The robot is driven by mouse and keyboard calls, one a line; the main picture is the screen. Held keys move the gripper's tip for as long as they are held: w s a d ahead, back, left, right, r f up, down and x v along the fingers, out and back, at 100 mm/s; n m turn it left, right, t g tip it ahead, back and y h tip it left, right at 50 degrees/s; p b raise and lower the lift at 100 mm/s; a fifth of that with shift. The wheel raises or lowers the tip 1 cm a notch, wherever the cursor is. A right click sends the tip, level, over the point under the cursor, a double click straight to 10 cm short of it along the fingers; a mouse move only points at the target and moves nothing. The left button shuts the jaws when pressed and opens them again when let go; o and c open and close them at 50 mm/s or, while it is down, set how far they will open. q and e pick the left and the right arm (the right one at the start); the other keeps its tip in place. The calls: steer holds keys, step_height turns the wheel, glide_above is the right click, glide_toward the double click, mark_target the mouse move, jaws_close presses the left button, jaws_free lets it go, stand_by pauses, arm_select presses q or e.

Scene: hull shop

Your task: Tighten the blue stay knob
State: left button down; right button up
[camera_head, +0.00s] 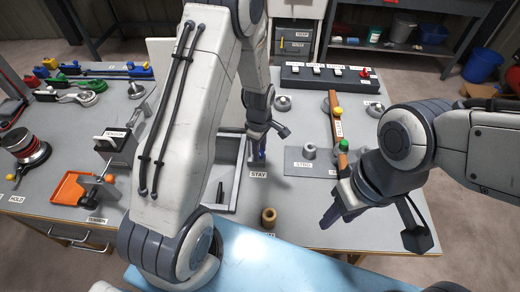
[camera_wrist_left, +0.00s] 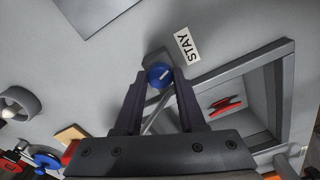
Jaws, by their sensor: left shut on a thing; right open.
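The blue stay knob (camera_wrist_left: 159,76) has a pale line across its top. In the left wrist view it sits between the fingertips of my left gripper (camera_wrist_left: 160,84), which is shut on it. The STAY label (camera_wrist_left: 187,44) lies beside the knob; it also shows in the head view (camera_head: 258,174). In the head view my left gripper (camera_head: 258,152) points down just behind that label, and the knob is mostly hidden by the fingers. My right gripper (camera_head: 336,208) is open and empty, above the right part of the bench.
A grey raised frame (camera_wrist_left: 284,62) adjoins the knob, with a red part (camera_wrist_left: 225,105) inside. A brown cylinder (camera_head: 269,217) stands at the bench front. An orange tray (camera_head: 70,189) is at left.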

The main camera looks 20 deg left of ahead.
arm_select(q)
steer(key=m, duration=1)
steer(key=shift+m, duration=0.4)
steer(key=m, duration=0.5)
steer(key=shift+m, duration=0.3)
steer(key=m, duration=0.5)
steer(key=shift+w+m, duration=0.1)
steer(key=shift+m, duration=0.2)
steer(key=c, duration=0.5)
jaws_free()
